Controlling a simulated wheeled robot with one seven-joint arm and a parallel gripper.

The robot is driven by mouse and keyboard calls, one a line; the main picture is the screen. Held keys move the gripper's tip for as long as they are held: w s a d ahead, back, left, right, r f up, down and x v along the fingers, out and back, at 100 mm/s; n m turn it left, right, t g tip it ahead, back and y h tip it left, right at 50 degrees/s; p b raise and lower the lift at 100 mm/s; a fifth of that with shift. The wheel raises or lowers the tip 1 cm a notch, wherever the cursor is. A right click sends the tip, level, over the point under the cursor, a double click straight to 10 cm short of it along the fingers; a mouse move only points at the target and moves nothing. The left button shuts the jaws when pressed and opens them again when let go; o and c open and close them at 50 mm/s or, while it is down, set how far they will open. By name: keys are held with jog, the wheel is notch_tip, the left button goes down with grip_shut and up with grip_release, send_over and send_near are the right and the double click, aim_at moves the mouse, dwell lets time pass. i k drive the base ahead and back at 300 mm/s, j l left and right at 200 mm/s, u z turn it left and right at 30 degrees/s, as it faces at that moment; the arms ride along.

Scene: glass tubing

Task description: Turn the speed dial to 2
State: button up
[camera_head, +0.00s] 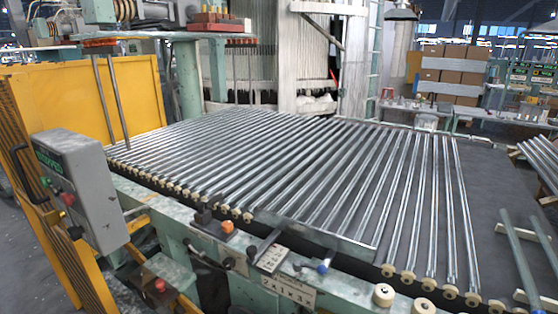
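A grey control box (95,200) stands at the left, seen at an angle. Its left face carries a green label (47,158), a red button (67,199) and small dark knobs, one of them low on the face (75,232). Which of these is the speed dial, and where it points, I cannot tell. A plate with large characters (287,292) sits on the machine's front rail, and a blue-tipped knob (322,268) is close to it. My gripper is not in view.
A roller table (300,180) of shiny tubes fills the middle. Yellow panels (105,90) stand at the left, beside the control box. An orange button (227,227) and a red button (160,286) sit along the front. Grey floor shows at the lower left.

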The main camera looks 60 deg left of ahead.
aim_at(76, 232)
jog(key=u, duration=3.1)
